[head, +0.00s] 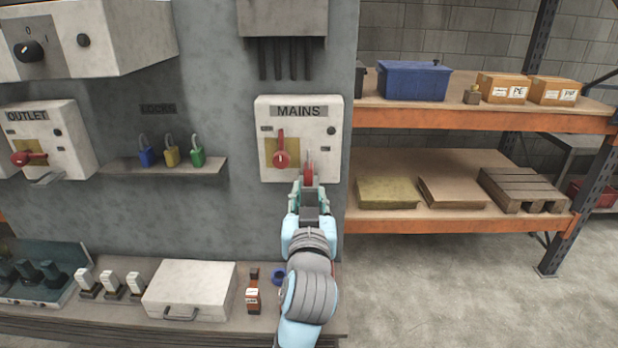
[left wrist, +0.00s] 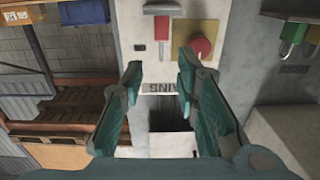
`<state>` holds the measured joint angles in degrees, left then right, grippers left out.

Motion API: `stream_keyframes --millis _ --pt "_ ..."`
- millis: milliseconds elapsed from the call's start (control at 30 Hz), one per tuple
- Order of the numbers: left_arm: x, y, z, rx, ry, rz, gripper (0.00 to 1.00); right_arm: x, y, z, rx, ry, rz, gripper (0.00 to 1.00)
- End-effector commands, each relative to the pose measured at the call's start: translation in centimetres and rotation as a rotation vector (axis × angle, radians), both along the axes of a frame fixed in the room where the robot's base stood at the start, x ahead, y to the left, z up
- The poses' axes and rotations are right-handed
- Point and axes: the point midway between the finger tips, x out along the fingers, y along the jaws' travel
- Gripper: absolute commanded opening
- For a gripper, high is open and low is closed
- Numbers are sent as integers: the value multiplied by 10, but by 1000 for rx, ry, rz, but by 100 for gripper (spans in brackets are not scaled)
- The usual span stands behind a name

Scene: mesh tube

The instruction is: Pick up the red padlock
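The red padlock (head: 308,176) shows at the lower right of the white MAINS box (head: 329,150), its thin shackle upward. It also shows in the left wrist view (left wrist: 161,27); what the shackle hangs from is unclear. My left gripper (head: 308,190) is in front of the MAINS box, just below the padlock in the head view. In the left wrist view its two fingers (left wrist: 158,72) are spread apart with nothing between them, and the padlock shows beyond their tips. The left gripper hides part of the padlock's lower end in the head view. My right gripper is out of view.
A red knob (head: 282,159) on a yellow plate is left of the padlock. Blue (head: 146,157), yellow (head: 171,157) and green (head: 197,157) padlocks stand on a small shelf. A white case (head: 190,288) and a brown bottle (head: 253,295) are on the bench below.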

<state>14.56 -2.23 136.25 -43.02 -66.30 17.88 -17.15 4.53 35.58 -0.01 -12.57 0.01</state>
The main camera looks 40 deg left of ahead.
Motion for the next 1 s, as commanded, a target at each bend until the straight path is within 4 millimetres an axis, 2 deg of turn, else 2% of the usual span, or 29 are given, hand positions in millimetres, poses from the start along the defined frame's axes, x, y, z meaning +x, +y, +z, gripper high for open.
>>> stream_keyframes --millis 200,467,633,733,900,1000 --pt "45 35 3 7 1 1 28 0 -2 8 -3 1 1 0" --pt "73 58 1 3 2 -1 28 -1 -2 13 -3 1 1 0" --pt "98 80 -2 2 3 -2 28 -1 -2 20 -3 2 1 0" --pt "105 85 -2 2 2 -3 28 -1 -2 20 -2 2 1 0" --pt "105 85 -4 2 3 -4 28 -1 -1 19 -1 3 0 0" --pt "105 85 -4 2 3 -4 12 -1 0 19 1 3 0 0"
